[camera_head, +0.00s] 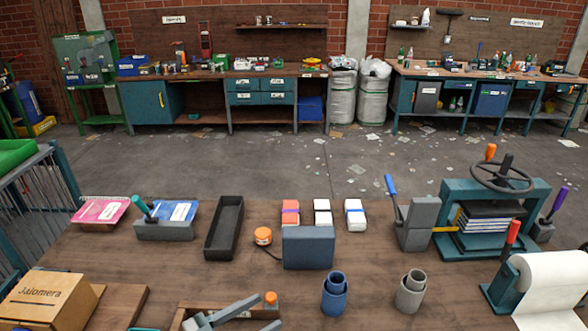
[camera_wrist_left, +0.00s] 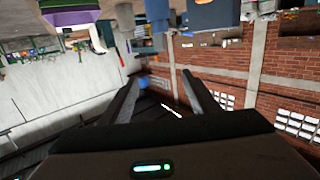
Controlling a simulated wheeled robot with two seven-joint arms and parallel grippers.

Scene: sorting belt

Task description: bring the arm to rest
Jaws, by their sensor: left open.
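My left gripper (camera_head: 268,312) shows at the bottom edge of the head view, with its grey fingers apart and pointing right. It is over or near a small wooden tray (camera_head: 185,313), which it partly hides. In the left wrist view the two dark fingers of the left gripper (camera_wrist_left: 162,76) are spread, with nothing held between them. That view is tilted and shows the room beyond the fingers. My right gripper is in neither view.
The brown table carries a cardboard box (camera_head: 45,298), a black tray (camera_head: 225,228), a dark blue block (camera_head: 308,248), a blue cup (camera_head: 334,294), a grey cup (camera_head: 410,291), a teal press (camera_head: 490,215) and a paper roll (camera_head: 550,290). Open tabletop lies between the black tray and the cardboard box.

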